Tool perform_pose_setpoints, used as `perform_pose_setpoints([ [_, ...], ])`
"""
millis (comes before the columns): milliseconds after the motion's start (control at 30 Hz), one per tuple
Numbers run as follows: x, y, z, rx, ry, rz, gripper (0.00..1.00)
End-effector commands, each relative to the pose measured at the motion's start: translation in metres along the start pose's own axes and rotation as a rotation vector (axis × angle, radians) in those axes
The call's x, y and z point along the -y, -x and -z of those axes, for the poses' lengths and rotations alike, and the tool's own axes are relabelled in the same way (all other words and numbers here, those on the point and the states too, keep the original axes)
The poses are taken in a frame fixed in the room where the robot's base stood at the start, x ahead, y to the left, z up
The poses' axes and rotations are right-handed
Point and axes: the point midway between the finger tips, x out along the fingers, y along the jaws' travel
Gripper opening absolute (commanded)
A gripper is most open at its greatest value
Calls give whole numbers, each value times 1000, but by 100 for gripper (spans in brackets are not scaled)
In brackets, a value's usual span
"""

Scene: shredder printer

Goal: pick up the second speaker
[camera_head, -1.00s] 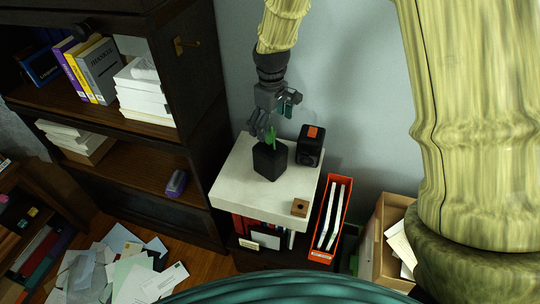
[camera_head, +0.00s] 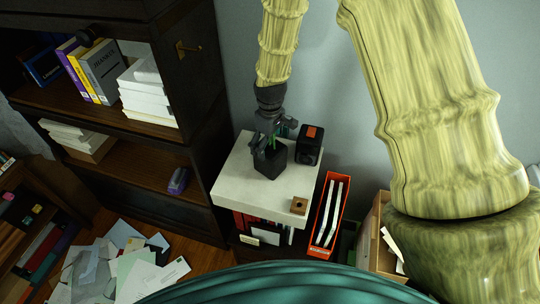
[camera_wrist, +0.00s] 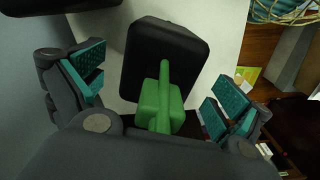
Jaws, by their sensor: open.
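A black box (camera_head: 271,163) with a blocky green piece on top stands on a white-topped cabinet. In the wrist view the box (camera_wrist: 165,50) and green piece (camera_wrist: 160,105) lie between my fingers. A second black box (camera_head: 308,146) with an orange patch stands just behind and to the right; part of a dark thing (camera_wrist: 35,5) shows at the wrist view's upper left. I cannot tell for sure which box is the second speaker. My gripper (camera_head: 270,140) is open just over the front box; in the wrist view its teal pads (camera_wrist: 160,90) are apart from it.
A red file holder (camera_head: 327,217) and a cardboard box (camera_head: 378,235) stand to the right. A dark bookcase (camera_head: 205,130) rises at the left. Papers (camera_head: 125,270) litter the floor.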

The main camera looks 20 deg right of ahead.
Motion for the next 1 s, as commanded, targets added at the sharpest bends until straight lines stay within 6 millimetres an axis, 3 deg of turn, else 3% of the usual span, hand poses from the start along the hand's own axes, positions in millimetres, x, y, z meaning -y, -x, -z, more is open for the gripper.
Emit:
perform_pose_setpoints([
  [400,0,-8,0,-1,0,-1,100],
  [900,0,-8,0,-1,0,-1,12],
  [1000,0,-8,0,-1,0,-1,12],
])
